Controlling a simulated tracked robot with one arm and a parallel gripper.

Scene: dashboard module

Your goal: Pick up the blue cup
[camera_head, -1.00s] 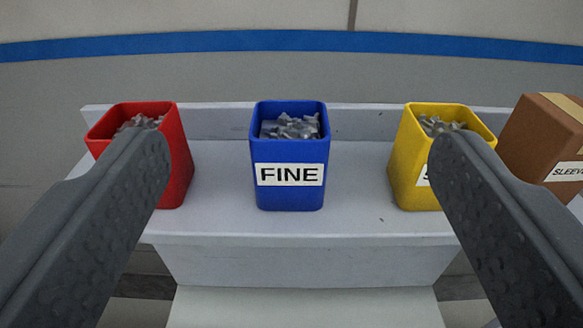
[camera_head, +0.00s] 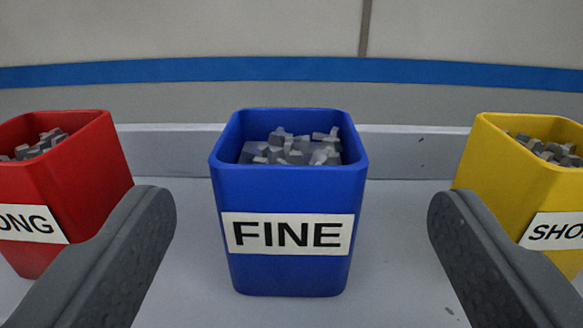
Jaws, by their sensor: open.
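The blue cup (camera_head: 290,275) stands upright on a light grey shelf in the middle of the view. It has a white label reading FINE and holds several grey pieces. My gripper (camera_head: 300,212) is open, with one dark grey finger to the left of the cup and one to the right. Both fingers are apart from the cup, with a gap on each side. The fingertips appear nearer to me than the cup or about at its front; the exact depth is hard to tell.
A red cup (camera_head: 85,165) with grey pieces stands at the left, behind the left finger. A yellow cup (camera_head: 510,190) with grey pieces stands at the right, near the right finger. The shelf (camera_head: 395,255) is bare between the cups. A low ledge (camera_head: 410,150) runs behind them.

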